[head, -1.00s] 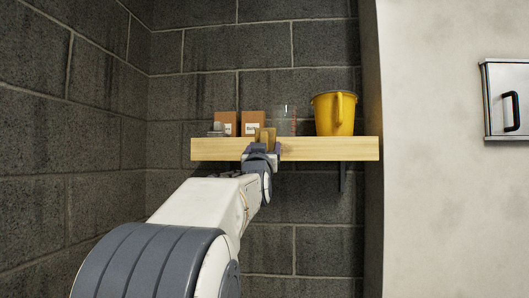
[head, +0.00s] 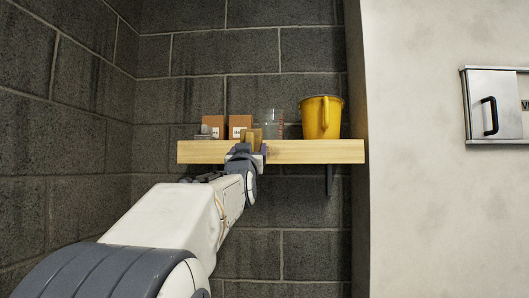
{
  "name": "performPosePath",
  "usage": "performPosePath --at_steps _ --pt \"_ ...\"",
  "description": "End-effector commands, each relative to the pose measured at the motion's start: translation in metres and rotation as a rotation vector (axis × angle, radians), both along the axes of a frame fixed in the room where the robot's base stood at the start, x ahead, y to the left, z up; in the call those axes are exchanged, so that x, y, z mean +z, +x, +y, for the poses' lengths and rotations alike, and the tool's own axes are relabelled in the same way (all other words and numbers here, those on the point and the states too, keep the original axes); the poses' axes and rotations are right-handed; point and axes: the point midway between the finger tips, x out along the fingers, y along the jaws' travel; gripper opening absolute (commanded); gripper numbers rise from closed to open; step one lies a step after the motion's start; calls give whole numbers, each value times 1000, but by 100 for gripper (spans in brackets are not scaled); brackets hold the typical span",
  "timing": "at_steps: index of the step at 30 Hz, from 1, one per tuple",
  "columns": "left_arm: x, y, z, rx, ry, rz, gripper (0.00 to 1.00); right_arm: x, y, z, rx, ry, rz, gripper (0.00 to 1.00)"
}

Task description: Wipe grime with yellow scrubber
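A small tan-yellow block (head: 253,134), which looks like the scrubber, shows at the front edge of the wooden shelf in the head view. My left gripper (head: 248,151) is right at it, in front of the shelf board. The fingers overlap the block's lower part. I cannot tell whether they are closed on it or only around it. My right gripper is not in view. No grime can be told apart from the dark stains on the block wall.
The wooden shelf (head: 310,152) holds a yellow bucket (head: 318,119), a clear beaker (head: 270,122), two brown boxes (head: 212,124) and a small grey item at the left end. Dark block walls stand close behind and left.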

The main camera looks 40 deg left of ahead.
Motion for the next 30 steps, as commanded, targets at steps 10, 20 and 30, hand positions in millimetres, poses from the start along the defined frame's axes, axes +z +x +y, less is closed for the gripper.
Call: performPosePath --at_steps 10,20,30 --pt "1 13 8 0 1 -1 30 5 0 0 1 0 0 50" --pt "0 44 27 -2 2 -1 30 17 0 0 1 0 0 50" --pt "-1 58 36 -3 3 -4 30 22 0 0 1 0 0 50"
